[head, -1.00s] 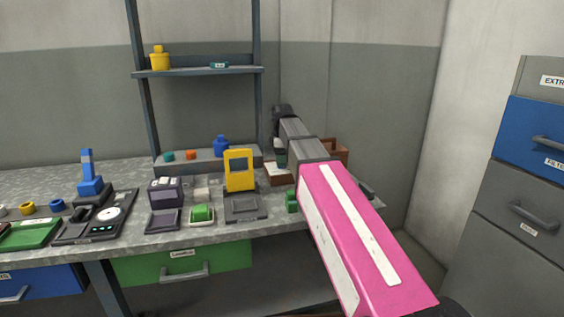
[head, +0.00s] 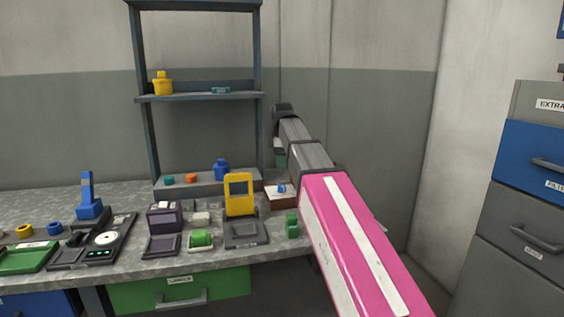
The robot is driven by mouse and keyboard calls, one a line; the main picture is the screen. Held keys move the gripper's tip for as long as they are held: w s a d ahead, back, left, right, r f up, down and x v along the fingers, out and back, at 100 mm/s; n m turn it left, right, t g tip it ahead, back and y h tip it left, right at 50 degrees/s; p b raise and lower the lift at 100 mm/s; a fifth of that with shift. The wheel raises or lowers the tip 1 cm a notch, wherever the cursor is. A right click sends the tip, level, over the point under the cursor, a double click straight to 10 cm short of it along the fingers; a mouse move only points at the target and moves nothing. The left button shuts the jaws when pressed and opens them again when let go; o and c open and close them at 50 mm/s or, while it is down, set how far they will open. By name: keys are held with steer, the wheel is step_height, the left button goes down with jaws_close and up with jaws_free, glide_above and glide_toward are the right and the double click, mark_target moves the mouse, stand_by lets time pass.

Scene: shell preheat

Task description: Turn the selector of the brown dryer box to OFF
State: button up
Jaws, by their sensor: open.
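A small brown box (head: 281,203) with a pale top stands on the bench, right of the yellow device; I take it for the dryer box. A small blue knob (head: 282,188) sits on its top, probably the selector. Its pointing direction and any OFF mark are too small to read. My gripper (head: 280,160) hangs from the far end of my pink and grey arm, apparently just above and behind the knob, with a gap in the picture. It is open and holds nothing that I can see. Its fingertips are small and unclear.
A yellow framed device (head: 239,193) stands close on the left. A green block (head: 292,225) stands in front of the box. A shelf rack (head: 198,97) rises behind the bench (head: 215,257). My arm covers the bench's right end. Grey drawers (head: 520,210) stand far right.

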mark_target(282, 186)
steer(key=f+m, duration=0.3)
steer(key=m, duration=0.3)
steer(key=f+m, duration=0.4)
steer(key=m, duration=0.2)
steer(key=f+m, duration=0.3)
steer(key=m, duration=0.3)
steer(key=shift+w+a+f+g+h, duration=0.1)
steer(key=shift+w+f+g+h, duration=0.2)
steer(key=shift+f, duration=0.05)
steer(key=c, duration=0.9)
